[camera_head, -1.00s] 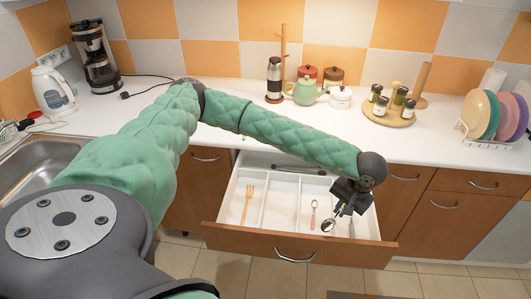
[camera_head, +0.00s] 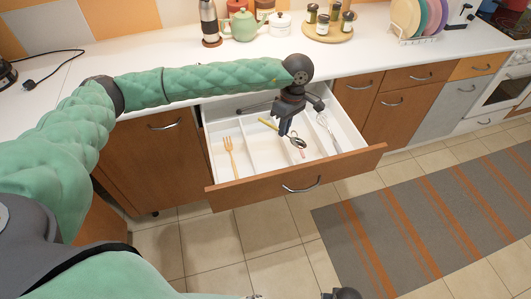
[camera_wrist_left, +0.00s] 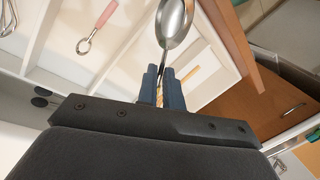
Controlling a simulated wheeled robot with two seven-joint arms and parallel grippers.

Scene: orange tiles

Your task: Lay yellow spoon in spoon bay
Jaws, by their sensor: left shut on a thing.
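My left gripper (camera_head: 284,132) points down into the open drawer and is shut on the yellow spoon (camera_head: 267,124). The yellow handle shows left of the fingers and the shiny metal bowl to their right, over the drawer's middle compartments. In the left wrist view, the spoon bowl (camera_wrist_left: 174,22) sticks out past the closed fingertips (camera_wrist_left: 165,82); the handle is largely hidden. Whether the spoon touches the drawer floor I cannot tell. The white divided tray (camera_head: 252,152) lines the drawer.
A yellow fork (camera_head: 230,157) lies in the left compartment. A pink-handled utensil (camera_wrist_left: 100,22) lies in a middle compartment, and a pale utensil (camera_head: 327,128) in the right one. The wooden drawer front (camera_head: 300,178) borders the near side. A teapot (camera_head: 243,25) stands on the counter.

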